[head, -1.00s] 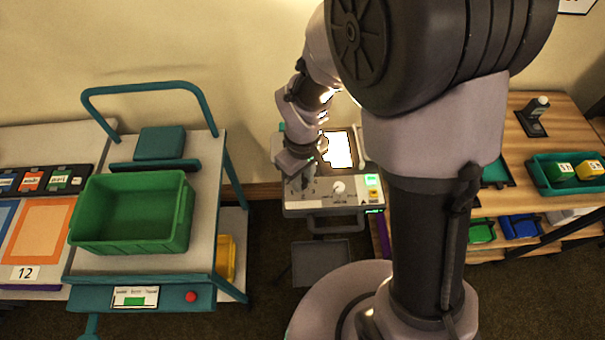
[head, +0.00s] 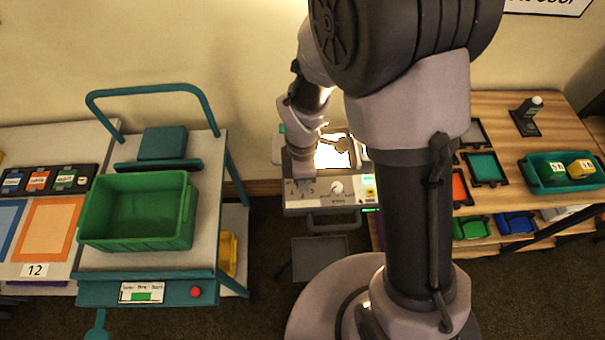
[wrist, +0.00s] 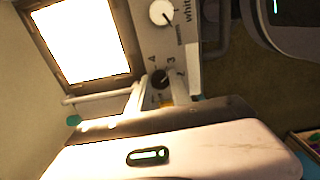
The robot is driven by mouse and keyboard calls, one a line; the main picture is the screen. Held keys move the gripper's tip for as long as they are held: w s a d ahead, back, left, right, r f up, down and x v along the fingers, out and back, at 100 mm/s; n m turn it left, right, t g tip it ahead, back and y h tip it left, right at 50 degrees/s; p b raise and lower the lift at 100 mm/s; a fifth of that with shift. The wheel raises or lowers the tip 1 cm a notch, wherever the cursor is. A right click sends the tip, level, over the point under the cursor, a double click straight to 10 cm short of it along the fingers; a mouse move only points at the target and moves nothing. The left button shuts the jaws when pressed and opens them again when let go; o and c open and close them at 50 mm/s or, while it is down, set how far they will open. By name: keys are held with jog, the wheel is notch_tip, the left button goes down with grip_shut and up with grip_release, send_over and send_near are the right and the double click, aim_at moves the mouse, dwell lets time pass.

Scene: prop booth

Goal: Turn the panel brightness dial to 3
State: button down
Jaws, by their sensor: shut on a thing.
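The brightness dial is a small black knob (wrist: 160,79) in the wrist view, with the numbers 2, 3 and 4 printed around it on a grey control panel (wrist: 152,44). My gripper (wrist: 160,95) is shut on this knob, one finger on each side. I cannot clearly make out which number its pointer faces. In the head view my gripper (head: 303,182) is down at the left part of the panel (head: 352,194), and the arm hides the knob. A bright white lit screen (head: 333,153) is behind the controls; it also shows in the wrist view (wrist: 82,38).
A white knob (head: 336,187) is right of my gripper on the same panel. A trolley with a green crate (head: 140,240) stands left. A wooden shelf (head: 487,110) with trays stands right. Dark floor (head: 262,285) is free in front.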

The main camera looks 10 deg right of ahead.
jog(key=shift+n+p, duration=0.35)
jog(key=shift+n, duration=0.85)
jog(key=c, duration=1.2)
grip_release()
jog(key=shift+o, duration=0.2)
